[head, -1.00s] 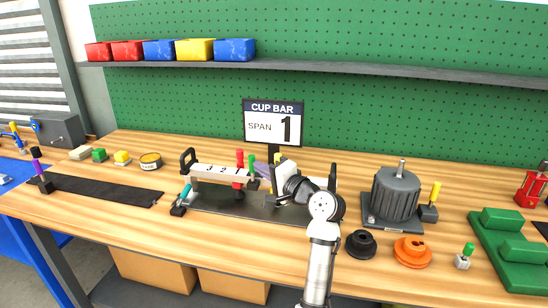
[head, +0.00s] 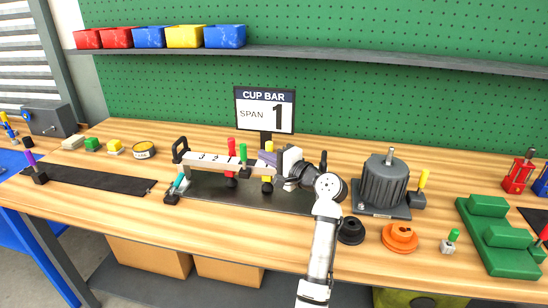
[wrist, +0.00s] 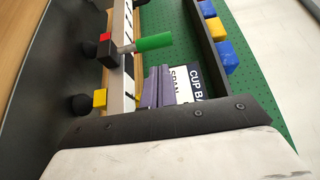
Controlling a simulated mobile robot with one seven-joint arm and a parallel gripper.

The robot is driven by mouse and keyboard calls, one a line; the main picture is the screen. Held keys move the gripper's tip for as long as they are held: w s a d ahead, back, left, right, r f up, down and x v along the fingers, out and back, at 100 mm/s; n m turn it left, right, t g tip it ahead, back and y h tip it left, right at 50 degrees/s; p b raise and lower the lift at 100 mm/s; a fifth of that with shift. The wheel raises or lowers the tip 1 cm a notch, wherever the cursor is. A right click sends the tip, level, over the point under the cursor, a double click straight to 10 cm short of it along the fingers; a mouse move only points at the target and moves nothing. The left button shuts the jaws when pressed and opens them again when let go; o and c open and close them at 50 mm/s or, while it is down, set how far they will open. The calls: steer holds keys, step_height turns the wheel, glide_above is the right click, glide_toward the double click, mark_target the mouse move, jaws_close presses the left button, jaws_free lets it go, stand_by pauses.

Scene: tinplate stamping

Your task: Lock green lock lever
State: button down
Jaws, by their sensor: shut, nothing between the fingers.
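The green lock lever (head: 243,152) stands upright on the cup bar (head: 205,162), just right of the upright red lever (head: 230,146). My gripper (head: 266,158) is right of the green lever, close to the yellow lever (head: 269,147). Its purple-grey fingers show together and empty in the wrist view (wrist: 156,84), apart from the green lever. My gripper's body hides part of the bar's right end.
A CUP BAR sign (head: 265,109) stands behind the bar. A grey ribbed canister (head: 385,182), a black disc (head: 350,230) and an orange disc (head: 399,237) are to the right. A black mat (head: 100,187) lies left. The table front is largely clear.

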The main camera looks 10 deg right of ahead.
mark_target(244, 156)
steer(key=p+x, duration=0.1)
steer(key=x, duration=0.4)
steer(key=shift+f+b, duration=0.15)
steer(key=shift+b, duration=0.25)
steer(key=shift+s+n+y+b, duration=0.15)
steer(key=shift+n+y+b, duration=0.15)
steer(key=shift+n+b, duration=0.1)
